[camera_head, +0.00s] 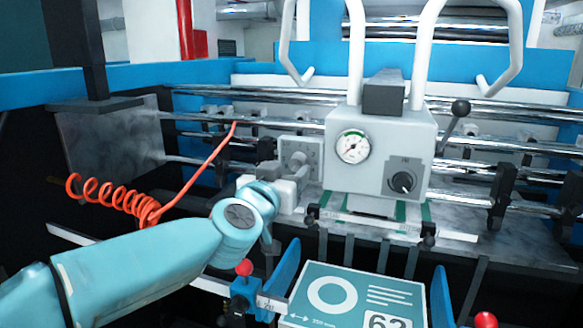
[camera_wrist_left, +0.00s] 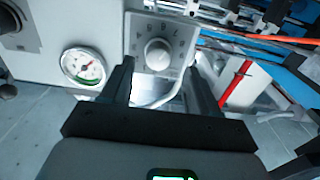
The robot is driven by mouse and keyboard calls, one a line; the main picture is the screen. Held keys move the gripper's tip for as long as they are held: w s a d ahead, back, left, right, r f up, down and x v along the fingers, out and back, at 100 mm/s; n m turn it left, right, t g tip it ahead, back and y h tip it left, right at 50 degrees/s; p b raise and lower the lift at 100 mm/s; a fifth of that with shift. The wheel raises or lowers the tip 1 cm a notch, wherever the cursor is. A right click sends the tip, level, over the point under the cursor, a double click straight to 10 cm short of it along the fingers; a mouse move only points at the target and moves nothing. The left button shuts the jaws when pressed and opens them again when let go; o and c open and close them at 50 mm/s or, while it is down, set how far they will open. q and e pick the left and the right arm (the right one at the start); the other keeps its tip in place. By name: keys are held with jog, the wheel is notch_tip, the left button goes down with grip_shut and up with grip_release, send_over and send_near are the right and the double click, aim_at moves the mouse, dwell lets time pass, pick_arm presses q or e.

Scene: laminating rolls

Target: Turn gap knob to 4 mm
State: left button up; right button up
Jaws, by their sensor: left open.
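The gap knob (camera_wrist_left: 158,53) is a round pale knob on a light grey square dial plate with small numbers around it. It sits at the top middle of the left wrist view; I cannot read its setting. In the head view its plate (camera_head: 301,152) is left of the gauge box, and my wrist partly covers it. My left gripper (camera_wrist_left: 162,70) is open, its dark fingers either side of the knob in the picture, and no contact shows. In the head view the gripper (camera_head: 285,190) is in front of the plate. My right gripper is not in view.
A grey box (camera_head: 380,135) with a pressure gauge (camera_head: 352,146) and a black rotary knob (camera_head: 403,182) stands right of the dial. An orange coiled hose (camera_head: 115,197) hangs left. A teal sign (camera_head: 350,298) and red-ball levers (camera_head: 244,267) are in front; metal rollers run behind.

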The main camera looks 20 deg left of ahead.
aim_at(295, 166)
pick_arm(q)
jog(key=w, duration=0.3)
jog(key=shift+w+d+f, duration=0.15)
jog(key=shift+w+d, duration=0.15)
jog(key=shift+w, duration=0.05)
jog(key=shift+s+a, duration=0.2)
jog(key=shift+s, duration=0.15)
jog(key=shift+w+d, duration=0.15)
jog(key=c, duration=1)
jog(key=shift+c, duration=0.2)
